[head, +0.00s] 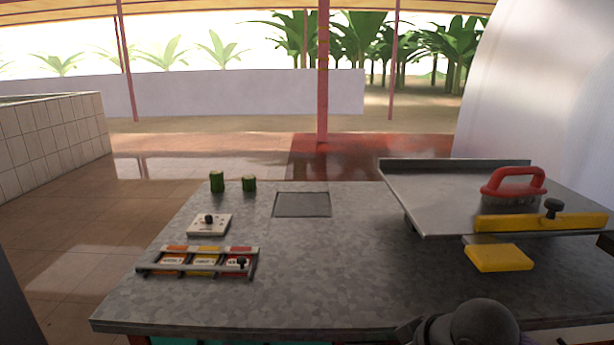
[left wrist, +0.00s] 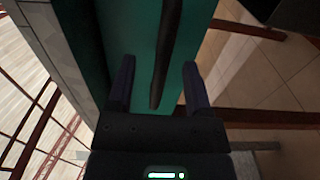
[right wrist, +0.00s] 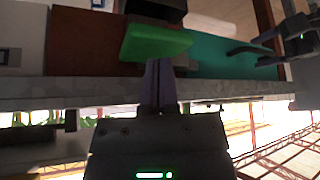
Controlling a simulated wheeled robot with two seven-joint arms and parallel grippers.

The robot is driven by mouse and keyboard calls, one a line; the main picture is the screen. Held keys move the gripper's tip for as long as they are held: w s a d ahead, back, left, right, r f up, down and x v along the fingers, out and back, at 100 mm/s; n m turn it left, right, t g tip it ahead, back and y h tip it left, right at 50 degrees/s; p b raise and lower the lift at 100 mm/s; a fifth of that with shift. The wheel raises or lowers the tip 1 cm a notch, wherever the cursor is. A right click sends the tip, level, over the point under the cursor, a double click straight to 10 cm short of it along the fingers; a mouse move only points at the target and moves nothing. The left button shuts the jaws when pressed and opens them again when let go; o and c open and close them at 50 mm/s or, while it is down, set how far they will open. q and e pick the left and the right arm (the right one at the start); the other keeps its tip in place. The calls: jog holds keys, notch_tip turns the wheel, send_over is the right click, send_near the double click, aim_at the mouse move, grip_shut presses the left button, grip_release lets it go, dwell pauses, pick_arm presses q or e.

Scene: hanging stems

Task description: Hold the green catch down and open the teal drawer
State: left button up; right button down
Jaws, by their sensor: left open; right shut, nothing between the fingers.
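The teal drawer (left wrist: 140,40) fills the middle of the left wrist view, with a long dark bar handle (left wrist: 168,45) on its face. My left gripper (left wrist: 158,75) is open, with the handle's near end between its fingers, not clamped. The green catch (right wrist: 155,42) is a bright tab in the right wrist view, beside the teal drawer front (right wrist: 222,55). My right gripper (right wrist: 160,64) is shut and empty, its fingertips at the catch's edge; I cannot tell whether they touch. My left gripper (right wrist: 272,45) also shows there at the handle. The head view hides the catch.
The grey table top (head: 330,290) is above the drawer. On it are a small rack of labelled cards (head: 200,262), a white block with a knob (head: 209,224), two green cylinders (head: 217,182) and a tilted metal tray (head: 440,195) with a red-handled tool (head: 513,186). A yellow block (head: 498,258) lies nearby.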

pick_arm(q)
jog(key=shift+c, duration=0.3)
pick_arm(e)
jog(key=shift+f, duration=1.7)
pick_arm(q)
grip_shut()
